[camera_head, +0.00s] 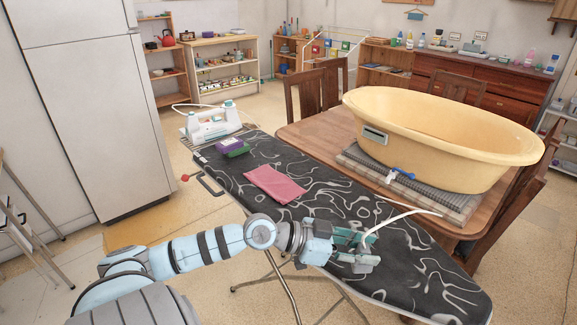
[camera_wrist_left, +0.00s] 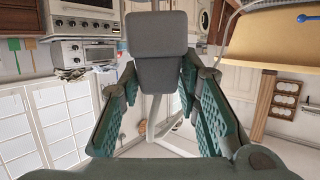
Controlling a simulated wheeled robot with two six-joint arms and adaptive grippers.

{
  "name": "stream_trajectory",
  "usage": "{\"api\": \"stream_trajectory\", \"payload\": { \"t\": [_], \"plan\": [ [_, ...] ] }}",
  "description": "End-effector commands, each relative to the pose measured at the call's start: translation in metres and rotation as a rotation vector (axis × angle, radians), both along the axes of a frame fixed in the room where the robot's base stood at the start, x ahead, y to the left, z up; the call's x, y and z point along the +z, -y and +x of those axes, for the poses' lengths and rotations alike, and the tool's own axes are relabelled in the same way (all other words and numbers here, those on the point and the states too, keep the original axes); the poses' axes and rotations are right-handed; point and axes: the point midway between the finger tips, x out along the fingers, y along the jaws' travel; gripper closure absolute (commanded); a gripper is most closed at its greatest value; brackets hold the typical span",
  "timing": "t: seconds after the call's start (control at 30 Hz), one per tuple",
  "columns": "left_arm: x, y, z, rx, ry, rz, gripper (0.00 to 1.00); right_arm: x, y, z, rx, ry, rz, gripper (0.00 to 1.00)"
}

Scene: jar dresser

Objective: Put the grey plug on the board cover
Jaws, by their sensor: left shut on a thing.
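The board cover (camera_head: 325,192) is black with white swirls and lies over the ironing board that runs through the middle of the head view. My left gripper (camera_head: 358,248) is over the near part of the cover. In the left wrist view, the grey plug (camera_wrist_left: 157,38) shows between the teal pads of my left gripper, which is shut on it. A pale cord (camera_head: 405,214) leads from the gripper toward the right. The head view does not clearly show whether the plug touches the cover. My right gripper is in neither view.
A pink cloth (camera_head: 275,185), a purple and green stack (camera_head: 231,146) and a white iron (camera_head: 212,121) are farther up the board. Beside it, a wooden table (camera_head: 311,133) bears a yellow tub (camera_head: 430,150) on folded grey cloths. The cover around the gripper looks clear.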

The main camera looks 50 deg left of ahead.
Motion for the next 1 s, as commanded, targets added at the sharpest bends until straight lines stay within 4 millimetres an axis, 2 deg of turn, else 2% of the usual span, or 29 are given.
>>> {"api": "stream_trajectory", "payload": {
  "t": [0.03, 0.1, 0.2, 0.33, 0.47, 0.57, 0.8, 0.9, 1.0],
  "plan": [
    [0.018, -0.020, 0.021, 0.080, 0.010, 0.002, 0.97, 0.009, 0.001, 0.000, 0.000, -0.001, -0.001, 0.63],
    [0.038, -0.053, 0.049, 0.216, 0.012, 0.003, 0.98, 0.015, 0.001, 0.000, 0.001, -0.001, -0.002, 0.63],
    [0.069, -0.098, 0.082, 0.409, 0.013, 0.001, 0.98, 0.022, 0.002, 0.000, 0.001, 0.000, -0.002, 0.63],
    [0.101, -0.143, 0.105, 0.600, 0.009, -0.002, 0.98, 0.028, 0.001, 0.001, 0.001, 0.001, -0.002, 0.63],
    [0.114, -0.165, 0.114, 0.698, 0.003, 0.000, 0.98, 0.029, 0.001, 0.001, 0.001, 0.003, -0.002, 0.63],
    [0.098, -0.169, 0.115, 0.718, -0.002, 0.001, 0.98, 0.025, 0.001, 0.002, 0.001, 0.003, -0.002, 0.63],
    [0.005, -0.168, 0.115, 0.716, -0.004, -0.001, 0.98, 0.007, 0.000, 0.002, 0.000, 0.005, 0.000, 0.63],
    [-0.025, -0.168, 0.115, 0.715, -0.003, 0.001, 0.98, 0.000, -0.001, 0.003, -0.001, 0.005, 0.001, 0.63],
    [-0.040, -0.168, 0.115, 0.714, 0.001, 0.002, 0.98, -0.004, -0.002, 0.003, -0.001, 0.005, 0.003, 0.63]
  ]
}}
